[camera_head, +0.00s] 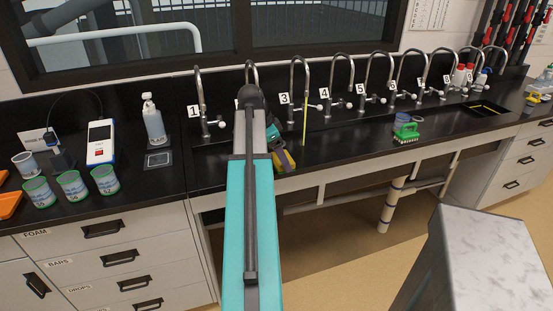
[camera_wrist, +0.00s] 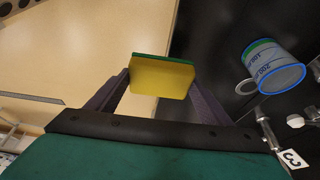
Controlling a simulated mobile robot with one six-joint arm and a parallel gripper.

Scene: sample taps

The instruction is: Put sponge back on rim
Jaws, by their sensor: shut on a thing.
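The sponge (camera_wrist: 165,80), yellow with a thin green layer, is held between the two dark fingers of my gripper (camera_wrist: 160,84) in the wrist view. The fingers are shut on its sides. In the head view a yellow patch (camera_head: 284,161), apparently the sponge, shows at the end of my arm, by the front edge of the black trough near tap 3. In the wrist view the sponge overlaps the line between the dark counter and the pale floor. I cannot tell whether it touches the rim (camera_head: 340,151).
A measuring cup (camera_wrist: 275,68) with a blue rim is near the gripper in the wrist view. A green object (camera_head: 406,131) is on the front ledge further right. Several taps (camera_head: 336,85) stand behind the trough. A black tray (camera_head: 486,108) is at the right.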

